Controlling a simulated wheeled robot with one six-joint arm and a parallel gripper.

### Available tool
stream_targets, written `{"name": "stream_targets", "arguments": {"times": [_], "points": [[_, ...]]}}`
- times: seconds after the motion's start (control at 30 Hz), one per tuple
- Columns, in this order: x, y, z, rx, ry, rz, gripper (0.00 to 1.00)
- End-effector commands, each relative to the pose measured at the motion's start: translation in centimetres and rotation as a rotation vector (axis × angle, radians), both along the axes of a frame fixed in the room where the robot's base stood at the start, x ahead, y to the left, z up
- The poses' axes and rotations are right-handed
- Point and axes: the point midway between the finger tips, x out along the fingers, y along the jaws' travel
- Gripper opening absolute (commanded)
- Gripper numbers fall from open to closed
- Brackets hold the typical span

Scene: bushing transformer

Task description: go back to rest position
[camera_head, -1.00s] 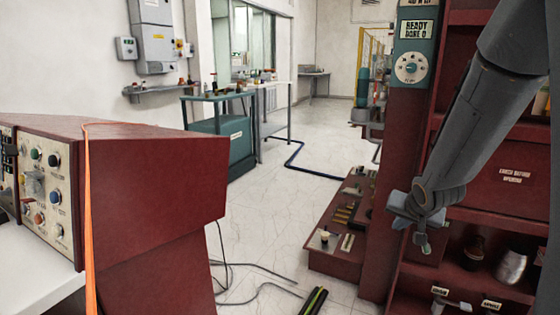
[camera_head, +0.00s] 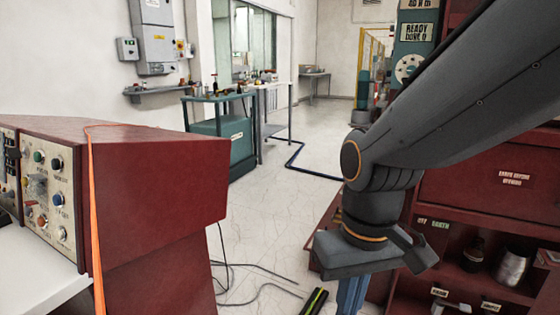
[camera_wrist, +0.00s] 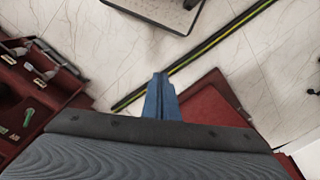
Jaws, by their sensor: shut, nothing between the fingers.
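My gripper (camera_wrist: 160,98) points down over the floor in the wrist view, its blue fingers together with nothing between them. In the head view my gripper (camera_head: 350,296) is at the bottom, right of centre, partly cut off by the lower edge. My dark arm reaches in from the upper right and hides part of the red cabinet (camera_head: 470,190).
A red console (camera_head: 150,160) with knobs stands at the left, an orange strip (camera_head: 95,220) down it. Cables (camera_head: 255,275) and a black-and-green strip (camera_head: 315,300) lie on the floor. A teal cart (camera_head: 238,145) stands farther back. Pale floor (camera_head: 265,220) is open in the middle.

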Motion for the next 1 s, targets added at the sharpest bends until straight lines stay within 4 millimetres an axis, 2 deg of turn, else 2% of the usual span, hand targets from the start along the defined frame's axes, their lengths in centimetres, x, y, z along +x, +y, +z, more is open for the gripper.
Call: {"name": "stream_targets", "arguments": {"times": [0.03,0.37,0.73,1.0], "points": [[-0.1,-0.3,0.7,-0.002,0.002,-0.011,0.0],[0.3,-2.3,3.2,-0.017,0.002,-0.076,0.0],[0.1,-6.6,7.8,-0.041,0.005,-0.194,0.0],[-0.1,-8.6,9.3,-0.05,0.005,-0.244,0.0]]}}
